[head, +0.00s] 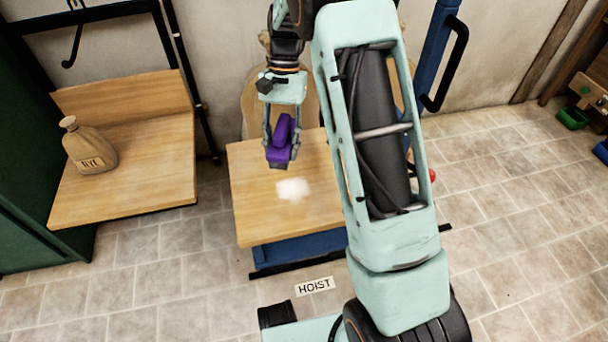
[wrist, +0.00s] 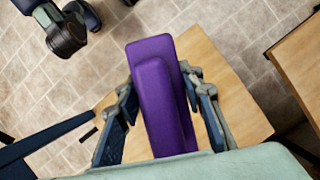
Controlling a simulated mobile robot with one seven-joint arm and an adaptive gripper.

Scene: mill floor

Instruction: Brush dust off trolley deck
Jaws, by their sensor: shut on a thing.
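My gripper (head: 282,141) is shut on a purple brush (head: 279,155) above the trolley deck. The brush also shows in the wrist view (wrist: 162,100), between the two fingers. The wooden trolley deck (head: 257,212) sits on a blue frame (head: 300,248). A white patch of dust (head: 292,189) lies near the middle of the deck, just below and right of the brush in the head view. I cannot tell whether the brush touches the deck. In the wrist view the brush and gripper hide much of the deck (wrist: 235,95), and no dust shows. My arm hides the deck's right part in the head view.
A wooden shelf (head: 150,180) at the left holds a sack marked RYE (head: 90,148). A green cabinet (head: 30,190) stands at the far left. A floor label reads HOIST (head: 314,286). A green bin (head: 572,118) is at the far right.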

